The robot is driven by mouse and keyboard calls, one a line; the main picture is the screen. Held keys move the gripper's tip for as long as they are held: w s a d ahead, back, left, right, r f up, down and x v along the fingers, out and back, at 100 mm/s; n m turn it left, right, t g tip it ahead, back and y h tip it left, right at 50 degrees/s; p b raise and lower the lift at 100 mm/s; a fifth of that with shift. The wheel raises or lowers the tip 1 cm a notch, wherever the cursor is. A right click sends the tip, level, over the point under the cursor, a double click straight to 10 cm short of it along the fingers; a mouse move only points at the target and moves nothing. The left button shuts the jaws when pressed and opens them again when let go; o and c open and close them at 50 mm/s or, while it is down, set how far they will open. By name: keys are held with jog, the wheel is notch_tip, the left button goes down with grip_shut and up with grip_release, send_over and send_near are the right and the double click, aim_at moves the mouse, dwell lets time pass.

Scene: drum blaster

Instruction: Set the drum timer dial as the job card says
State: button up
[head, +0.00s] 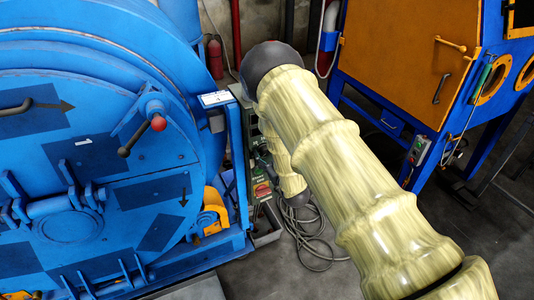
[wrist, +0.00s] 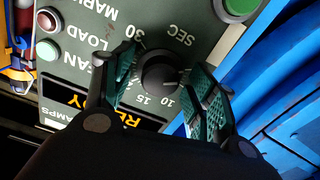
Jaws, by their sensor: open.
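The black round timer dial (wrist: 160,77) sits on a dark green control panel (wrist: 75,25), which appears upside down in the wrist view. The numbers 30, 15 and 10 and the word SEC show around it. A pale mark on the dial's right side seems to point near the 10. My gripper (wrist: 166,68) is open, with one green-padded finger on each side of the dial. I cannot tell whether the pads touch it. In the head view my arm hides most of the panel and the gripper is hard to make out. A white card (head: 215,98) there is too small to read.
A green button (wrist: 238,8) and a red lamp (wrist: 47,20) are on the panel. In the head view the blue drum machine (head: 75,150) stands left and an orange-and-blue cabinet (head: 400,55) right. A cable (head: 315,240) lies coiled on the floor between them.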

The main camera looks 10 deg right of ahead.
jog(key=c, duration=1)
jog(key=shift+c, duration=0.2)
